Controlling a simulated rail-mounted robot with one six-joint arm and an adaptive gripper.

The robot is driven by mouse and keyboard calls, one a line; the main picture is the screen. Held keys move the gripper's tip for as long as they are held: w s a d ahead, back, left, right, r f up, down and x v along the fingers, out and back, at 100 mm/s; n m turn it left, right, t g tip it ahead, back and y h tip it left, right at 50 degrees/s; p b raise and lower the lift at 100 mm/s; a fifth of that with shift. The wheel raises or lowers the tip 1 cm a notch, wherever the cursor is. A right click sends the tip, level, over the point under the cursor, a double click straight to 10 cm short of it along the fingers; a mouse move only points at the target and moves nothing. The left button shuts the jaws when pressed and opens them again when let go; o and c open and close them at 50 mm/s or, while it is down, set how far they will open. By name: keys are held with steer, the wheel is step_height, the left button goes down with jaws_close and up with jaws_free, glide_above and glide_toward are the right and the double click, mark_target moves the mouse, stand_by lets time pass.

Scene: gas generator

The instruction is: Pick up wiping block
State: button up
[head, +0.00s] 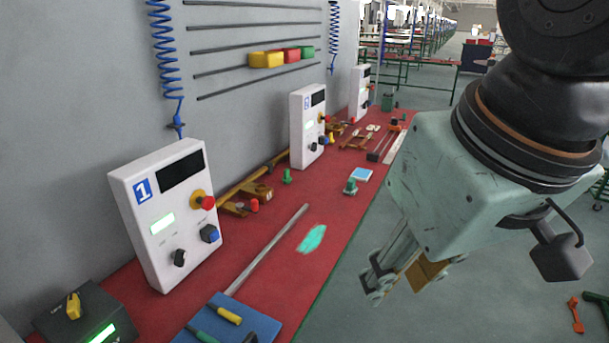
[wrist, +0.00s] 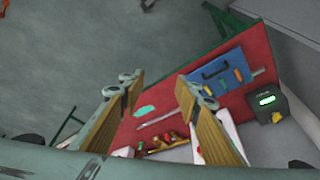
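My gripper (head: 392,277) hangs off the right side of the red bench in the head view. In the wrist view my gripper (wrist: 157,88) has its fingers wide apart with nothing between them. I cannot tell for sure which thing is the wiping block. A small green-topped block (head: 350,188) stands on the bench, beside a flat light-blue and white piece (head: 361,174). A teal smear (head: 312,238) lies on the bench top nearer to me.
The red bench (head: 275,240) carries white control boxes (head: 165,215), a long grey rod (head: 268,248) and a blue tray (head: 262,325) with yellow- and green-handled tools. A dark box (wrist: 268,100) stands at the bench end.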

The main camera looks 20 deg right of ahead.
steer(key=w+d+r+n+h+p, duration=0.1)
steer(key=w+d+r+n, duration=0.2)
steer(key=w, duration=0.7)
steer(key=w+d+r+n+p, duration=0.2)
steer(key=w+r+n, duration=0.15)
steer(key=w, duration=0.65)
steer(key=n+h+p, duration=0.2)
steer(key=n+p, duration=0.4)
steer(key=n, duration=1.5)
glide_above(351, 179)
steer(key=s+a, duration=0.4)
step_height(351, 179, down, 24)
steer(key=shift+d+g, duration=0.25)
steer(key=shift+g, duration=0.05)
steer(key=shift+w+f, duration=0.1)
steer(key=shift+b+x, duration=0.7)
steer(key=shift+x, duration=3.5)
